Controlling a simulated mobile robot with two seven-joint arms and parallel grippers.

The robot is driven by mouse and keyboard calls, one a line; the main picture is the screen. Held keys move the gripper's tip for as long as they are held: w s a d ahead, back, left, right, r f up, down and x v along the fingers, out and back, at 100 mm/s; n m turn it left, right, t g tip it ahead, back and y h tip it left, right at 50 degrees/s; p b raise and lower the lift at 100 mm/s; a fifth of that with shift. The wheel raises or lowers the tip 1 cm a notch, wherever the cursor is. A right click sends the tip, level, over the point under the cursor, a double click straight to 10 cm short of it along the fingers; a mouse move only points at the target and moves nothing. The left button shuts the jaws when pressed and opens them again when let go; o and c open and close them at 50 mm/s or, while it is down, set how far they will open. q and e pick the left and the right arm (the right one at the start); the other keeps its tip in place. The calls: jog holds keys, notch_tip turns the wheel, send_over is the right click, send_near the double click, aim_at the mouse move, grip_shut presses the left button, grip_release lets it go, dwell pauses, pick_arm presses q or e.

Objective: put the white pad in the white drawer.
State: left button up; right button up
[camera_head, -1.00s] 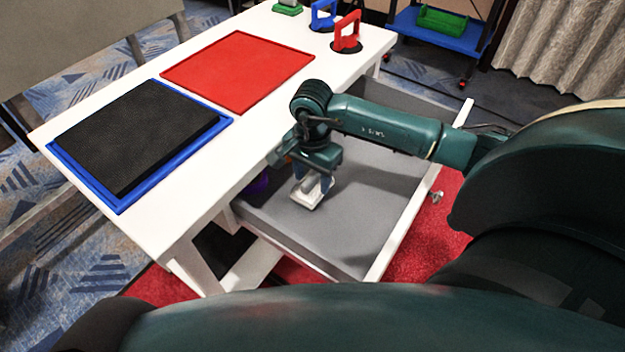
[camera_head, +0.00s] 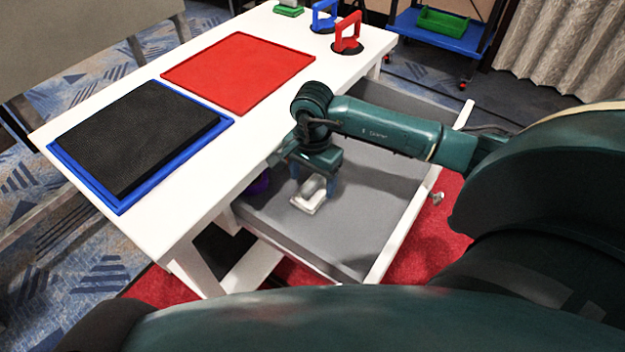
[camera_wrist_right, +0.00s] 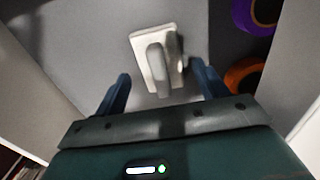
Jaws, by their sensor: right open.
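The white pad (camera_head: 308,195), a white block with a handle on top, is on the grey floor of the open white drawer (camera_head: 397,237). It also shows in the right wrist view (camera_wrist_right: 141,47), upright with its handle facing the camera. My right gripper (camera_head: 314,184) is over the drawer, just above the pad. In the right wrist view its two blue fingers (camera_wrist_right: 160,85) are spread wide, with the pad's handle between and beyond them. No finger appears to touch the pad. My left gripper is not in view.
Purple (camera_wrist_right: 256,14) and orange (camera_wrist_right: 243,76) rolls lie at the drawer's side. The white table (camera_head: 200,135) above bears a black pad in a blue frame (camera_head: 140,137), a red mat (camera_head: 238,72), and blue (camera_head: 323,15) and red (camera_head: 347,33) handled pads. The drawer's front half is clear.

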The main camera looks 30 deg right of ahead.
aim_at(312, 182)
notch_tip(312, 182, up, 11)
jog(key=p, duration=0.1)
jog(key=shift+f, duration=0.2)
dwell(0.5)
